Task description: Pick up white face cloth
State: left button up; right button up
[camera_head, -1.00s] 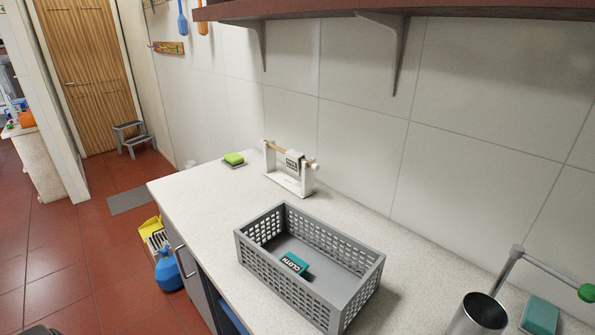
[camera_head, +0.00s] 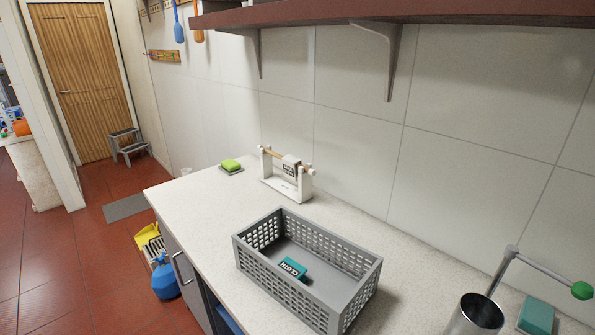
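A small white cloth (camera_head: 291,166) with a dark printed label hangs over the wooden rod of a white stand (camera_head: 287,187) at the back of the counter, near the wall. A grey perforated basket (camera_head: 353,313) stands in front of it on the counter. A teal folded cloth (camera_head: 293,268) with a dark label reading "CLOTH" lies inside the basket. Neither of my grippers is in view.
A green sponge (camera_head: 230,165) sits on a small dish left of the stand. A metal cup (camera_head: 478,315), a teal block (camera_head: 537,315) and a grey rod with a green knob (camera_head: 581,290) are at the right. A shelf (camera_head: 420,16) overhangs the counter (camera_head: 205,215).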

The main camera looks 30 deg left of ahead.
aim_at(291, 171)
jog(key=u, duration=0.05)
jog(key=k, duration=0.45)
jog(key=u, duration=2.35)
jog(key=i, duration=2)
jog(key=z, duration=3.5)
jog(key=i, duration=0.3)
jog(key=z, duration=0.05)
